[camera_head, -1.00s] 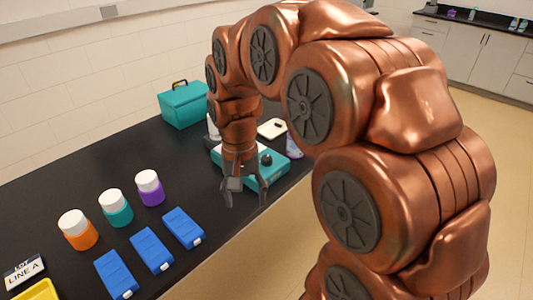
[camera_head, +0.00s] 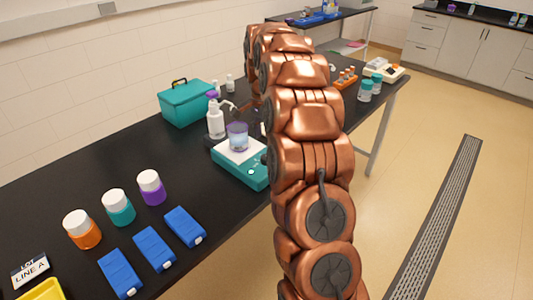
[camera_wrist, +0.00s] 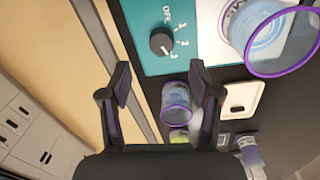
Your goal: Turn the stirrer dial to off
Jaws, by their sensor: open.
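The teal stirrer (camera_head: 231,171) stands near the table's front edge in the head view, with a beaker (camera_head: 238,137) of bluish liquid on its white top. In the wrist view its black dial (camera_wrist: 162,41) shows on the teal panel (camera_wrist: 145,14), beside the printed OFF and several numbers. A pale mark on the dial seems to point at the lower numbers, away from OFF, but it is small. My gripper (camera_wrist: 160,84) is open and empty, its fingers apart, with the dial ahead beyond the fingertips. In the head view my arm hides the gripper.
The beaker's purple rim (camera_wrist: 285,45) is close to the dial on the right. A white-capped wash bottle (camera_head: 215,121) stands behind the stirrer, near a teal case (camera_head: 188,104). Capped jars and blue boxes (camera_head: 153,249) lie to the left. Floor is free in front of the table.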

